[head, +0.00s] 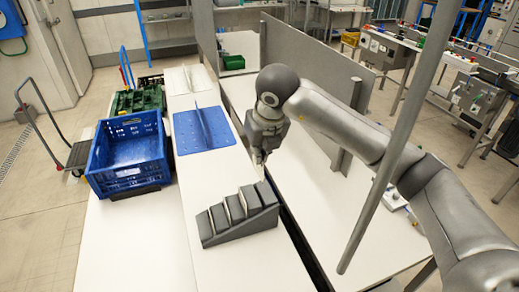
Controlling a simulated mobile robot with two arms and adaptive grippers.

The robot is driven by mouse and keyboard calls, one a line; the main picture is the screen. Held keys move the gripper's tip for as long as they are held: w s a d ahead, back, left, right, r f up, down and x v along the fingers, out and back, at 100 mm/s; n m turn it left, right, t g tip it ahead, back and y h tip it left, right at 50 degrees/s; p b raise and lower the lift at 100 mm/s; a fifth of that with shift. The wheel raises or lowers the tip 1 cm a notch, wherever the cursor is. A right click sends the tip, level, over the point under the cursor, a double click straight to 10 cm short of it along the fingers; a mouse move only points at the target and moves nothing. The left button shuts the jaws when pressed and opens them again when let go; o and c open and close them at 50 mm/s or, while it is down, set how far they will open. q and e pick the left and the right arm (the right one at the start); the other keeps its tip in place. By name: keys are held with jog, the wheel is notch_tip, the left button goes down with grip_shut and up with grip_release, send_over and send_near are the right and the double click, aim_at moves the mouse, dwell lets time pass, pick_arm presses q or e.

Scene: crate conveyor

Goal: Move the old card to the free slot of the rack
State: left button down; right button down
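The dark grey stepped rack (238,222) stands on the white table, its steps rising to the right. Pale edges show between its steps, but I cannot tell which slots hold cards or which card is the old one. My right gripper (259,161) points down just above and behind the rack's tall right end. Its fingers are small and seen nearly edge-on, so I cannot tell whether they are open, shut or holding a card. My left gripper is not in view.
A blue panel with an upright fin (186,131) lies behind the rack, with a similar white one (180,79) beyond. An empty blue crate (128,170) and a green crate (138,100) stand to the left. A grey partition (312,72) rises behind my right arm. The table front is clear.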

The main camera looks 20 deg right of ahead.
aim_at(260, 177)
jog(key=shift+f, duration=0.3)
jog(key=shift+f+b, duration=1.15)
jog(key=shift+f, duration=1.05)
jog(key=shift+f+b, duration=2.25)
jog(key=shift+f, duration=0.05)
jog(key=c, duration=1.6)
grip_release()
jog(key=shift+o, duration=0.2)
jog(key=v, duration=1.2)
jog(key=shift+w, duration=0.1)
